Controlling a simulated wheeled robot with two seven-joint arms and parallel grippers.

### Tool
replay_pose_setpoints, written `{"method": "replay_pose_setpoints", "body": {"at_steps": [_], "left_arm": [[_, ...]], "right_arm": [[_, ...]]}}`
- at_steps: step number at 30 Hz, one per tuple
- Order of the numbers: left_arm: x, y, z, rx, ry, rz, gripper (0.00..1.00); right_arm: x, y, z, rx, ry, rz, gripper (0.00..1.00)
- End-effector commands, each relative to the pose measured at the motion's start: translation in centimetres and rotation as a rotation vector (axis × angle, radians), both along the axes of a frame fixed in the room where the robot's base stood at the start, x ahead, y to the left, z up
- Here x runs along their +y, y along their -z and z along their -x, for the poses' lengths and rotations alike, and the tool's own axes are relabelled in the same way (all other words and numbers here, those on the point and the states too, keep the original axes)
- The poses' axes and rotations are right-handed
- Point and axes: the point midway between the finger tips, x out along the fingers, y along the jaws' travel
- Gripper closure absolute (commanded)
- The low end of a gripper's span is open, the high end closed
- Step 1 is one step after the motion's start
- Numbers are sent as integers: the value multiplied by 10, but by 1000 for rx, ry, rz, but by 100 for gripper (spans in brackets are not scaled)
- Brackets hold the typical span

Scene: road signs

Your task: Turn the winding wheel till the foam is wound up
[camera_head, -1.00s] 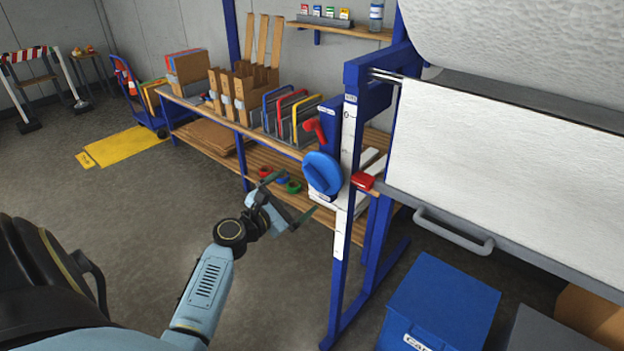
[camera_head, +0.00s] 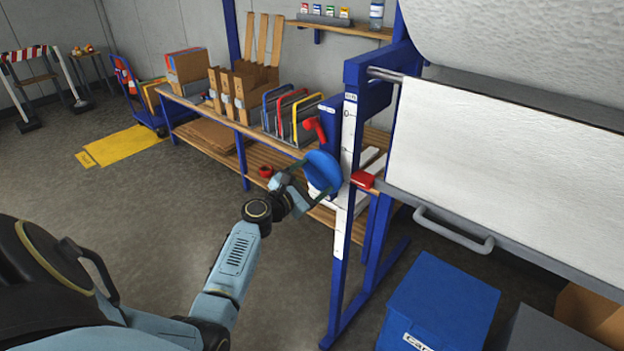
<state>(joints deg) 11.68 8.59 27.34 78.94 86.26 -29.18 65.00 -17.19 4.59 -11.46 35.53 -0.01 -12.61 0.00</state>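The winding wheel (camera_head: 325,169) is a blue disc on the left side of the blue frame (camera_head: 345,225). My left gripper (camera_head: 312,178) is at the wheel's left side with its fingers spread. One finger is near the upper left rim and the other near the lower rim; whether they touch it I cannot tell. The white foam (camera_head: 490,165) hangs as a broad sheet in the frame to the right, below a large white roll (camera_head: 530,40). My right gripper is not in view.
A red lever (camera_head: 315,129) sits above the wheel and a red block (camera_head: 363,179) to its right. A wooden workbench (camera_head: 215,114) with boards and racks stands behind. A blue bin (camera_head: 440,305) stands at the lower right.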

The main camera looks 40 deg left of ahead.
Motion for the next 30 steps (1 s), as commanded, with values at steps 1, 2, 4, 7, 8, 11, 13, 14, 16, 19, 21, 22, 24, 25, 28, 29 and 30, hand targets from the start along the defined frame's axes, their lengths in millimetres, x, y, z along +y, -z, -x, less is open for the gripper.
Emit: {"method": "replay_pose_setpoints", "body": {"at_steps": [1, 2, 4, 7, 8, 11, 13, 14, 16, 19, 21, 22, 24, 25, 28, 29, 30], "left_arm": [[0, 0, 0, 0, 0, 0, 30], [0, 0, 0, 0, 0, 0, 34], [0, 0, 0, 0, 0, 0, 43], [0, 0, 0, 0, 0, -2, 43], [0, 0, 0, 0, 0, -4, 43], [0, 1, 0, 0, 0, -20, 43], [0, 1, 0, 0, 0, -40, 43], [0, 1, 0, -1, 0, -51, 43], [0, 2, 0, -1, -1, -86, 43], [0, 3, 0, -3, 0, -149, 43], [-1, 3, 0, -4, 0, -204, 43], [-1, 3, 0, -4, 0, -229, 43], [-1, 4, 1, -3, 0, -293, 43], [-1, 4, 1, -4, 1, -321, 43], [-1, 5, 1, -5, 0, -417, 43], [-1, 5, 0, -5, -1, -446, 43], [-1, 5, 0, -7, 0, -483, 43]], "right_arm": [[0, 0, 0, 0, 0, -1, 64], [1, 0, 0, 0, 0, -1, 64], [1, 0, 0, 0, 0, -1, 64], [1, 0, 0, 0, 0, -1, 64], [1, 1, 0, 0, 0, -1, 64], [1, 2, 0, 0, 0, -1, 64], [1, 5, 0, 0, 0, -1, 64], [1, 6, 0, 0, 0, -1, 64], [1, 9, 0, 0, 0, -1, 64], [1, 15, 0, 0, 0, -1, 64], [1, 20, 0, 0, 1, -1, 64], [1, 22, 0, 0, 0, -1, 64], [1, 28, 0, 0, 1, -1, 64], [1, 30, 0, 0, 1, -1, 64], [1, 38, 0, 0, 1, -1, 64], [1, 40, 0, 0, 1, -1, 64], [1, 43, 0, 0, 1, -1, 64]]}}
